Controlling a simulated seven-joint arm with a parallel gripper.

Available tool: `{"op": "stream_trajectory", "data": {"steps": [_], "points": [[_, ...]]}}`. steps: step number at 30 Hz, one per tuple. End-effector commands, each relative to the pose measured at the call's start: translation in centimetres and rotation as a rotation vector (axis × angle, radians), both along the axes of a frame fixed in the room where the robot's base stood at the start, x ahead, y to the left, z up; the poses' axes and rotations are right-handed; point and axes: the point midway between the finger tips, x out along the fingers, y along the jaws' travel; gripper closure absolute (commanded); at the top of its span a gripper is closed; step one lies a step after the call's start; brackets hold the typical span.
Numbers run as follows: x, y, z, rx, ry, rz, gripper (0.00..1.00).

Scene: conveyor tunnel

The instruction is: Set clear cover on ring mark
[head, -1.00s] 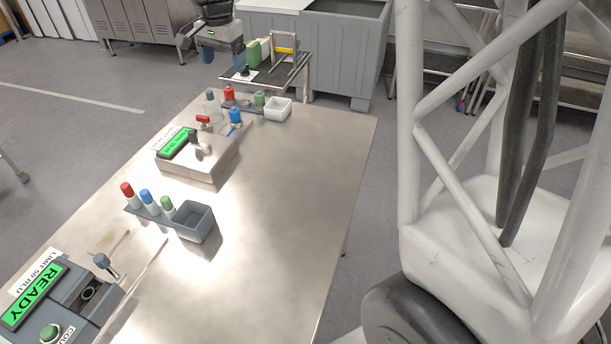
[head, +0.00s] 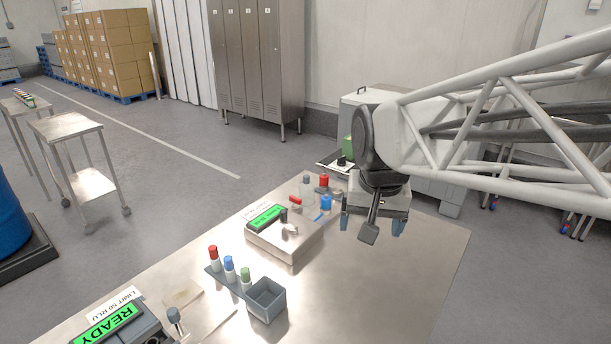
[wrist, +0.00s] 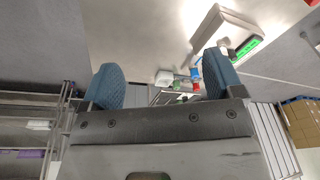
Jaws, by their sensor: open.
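My gripper (head: 370,222) hangs in the head view with its two blue-padded fingers apart, above the back right part of the steel table. It is open and nothing shows between its fingers. In the wrist view my gripper (wrist: 162,82) has bare space between the pads, with small table items beyond. A small pale, see-through item (head: 306,188) stands at the back of the table, left of my gripper; I cannot tell if it is the clear cover. I cannot make out a ring mark; my arm and gripper hide part of the table's back.
A steel box with a green display (head: 285,238), a rack of red-, blue- and green-capped tubes (head: 229,268), a grey bin (head: 266,300) and a READY meter (head: 120,325) stand on the table. Small red and blue items crowd its back. The table's right side (head: 410,280) is clear.

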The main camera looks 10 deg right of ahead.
Motion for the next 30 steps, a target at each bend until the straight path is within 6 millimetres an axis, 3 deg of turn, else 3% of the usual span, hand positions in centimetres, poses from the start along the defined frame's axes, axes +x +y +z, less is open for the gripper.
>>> {"op": "stream_trajectory", "data": {"steps": [6, 12, 18, 30], "points": [[-6.1, -0.2, -2.0, -0.027, -0.021, 0.123, 0.14], [-9.9, -0.3, -3.7, -0.047, -0.035, 0.209, 0.14], [-11.3, -0.3, -4.5, -0.056, -0.041, 0.246, 0.14], [-11.4, -0.3, -4.5, -0.056, -0.041, 0.248, 0.14]]}}
